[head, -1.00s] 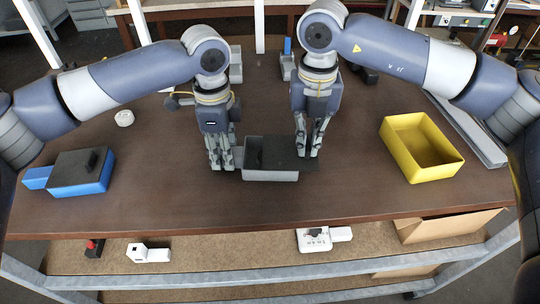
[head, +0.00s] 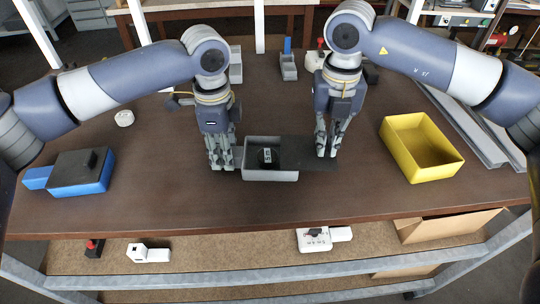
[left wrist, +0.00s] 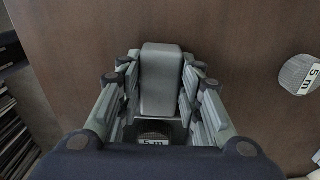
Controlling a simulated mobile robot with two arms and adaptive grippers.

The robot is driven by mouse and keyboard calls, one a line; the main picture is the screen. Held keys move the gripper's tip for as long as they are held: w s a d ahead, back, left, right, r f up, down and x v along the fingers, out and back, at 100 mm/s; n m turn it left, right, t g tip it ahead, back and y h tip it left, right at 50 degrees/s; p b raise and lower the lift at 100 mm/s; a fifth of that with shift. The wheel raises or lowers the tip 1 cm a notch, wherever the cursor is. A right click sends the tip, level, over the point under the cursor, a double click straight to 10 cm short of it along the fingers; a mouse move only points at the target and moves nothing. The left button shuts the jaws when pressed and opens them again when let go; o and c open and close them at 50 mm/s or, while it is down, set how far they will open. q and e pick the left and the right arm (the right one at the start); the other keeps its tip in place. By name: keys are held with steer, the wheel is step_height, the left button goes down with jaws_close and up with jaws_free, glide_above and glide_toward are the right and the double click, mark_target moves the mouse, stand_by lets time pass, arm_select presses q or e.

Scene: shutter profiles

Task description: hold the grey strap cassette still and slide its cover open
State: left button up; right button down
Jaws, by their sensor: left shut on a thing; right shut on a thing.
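The grey strap cassette (head: 270,174) lies on the table in the middle of the head view. Its dark flat cover (head: 302,152) is drawn to the right and overhangs the cassette's right end. The left part is uncovered and shows a strap roll (head: 267,156) with a pale label inside. My left gripper (head: 222,166) is shut at the cassette's left end; in the left wrist view its fingers flank a grey block (left wrist: 161,80), part of the cassette. My right gripper (head: 327,154) is shut at the cover's right end; its fingers hide what they grip there.
A blue box with a dark cover (head: 82,172) stands at the left. A yellow bin (head: 421,148) stands at the right, with grey profiles (head: 468,130) beyond it. A white roll (head: 124,118) lies at the back left; small grey holders stand at the back. Table around the cassette is clear.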

arm_select(q)
steer(key=shift+a+f, duration=0.1)
steer(key=shift+f, duration=0.05)
arm_select(e)
steer(key=shift+d, duration=0.25)
steer(key=shift+s+d, duration=0.1)
steer(key=shift+d, duration=0.95)
steer(key=c, duration=1.7)
jaws_free()
steer(key=shift+r, duration=3)
